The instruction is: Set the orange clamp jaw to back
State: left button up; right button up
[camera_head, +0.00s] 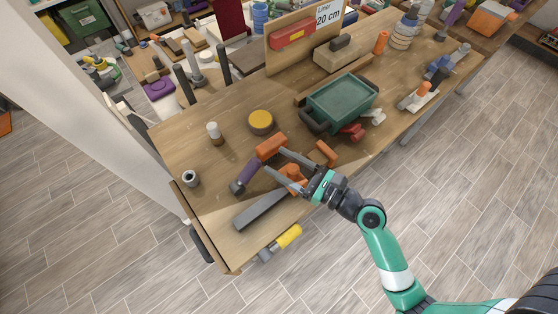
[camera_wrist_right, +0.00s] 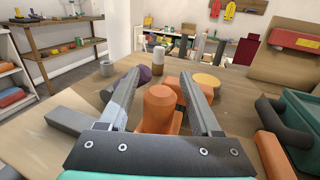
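My right gripper (camera_head: 274,160) is open over the near left part of the workbench. An orange piece (camera_head: 291,178), which looks like the clamp jaw, stands between or just below its fingers. In the wrist view the rounded orange jaw (camera_wrist_right: 160,105) shows between the two fingers (camera_wrist_right: 166,88), with gaps on both sides. A dark grey flat bar (camera_head: 262,210) lies beside it near the front edge; I cannot tell whether they are joined. My left gripper is not in view.
An orange block (camera_head: 271,147) with a purple handle (camera_head: 244,174) lies just beyond the fingertips. A yellow handle (camera_head: 289,237) sticks out past the front edge.

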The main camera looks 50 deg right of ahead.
grip_shut()
dwell(1.2)
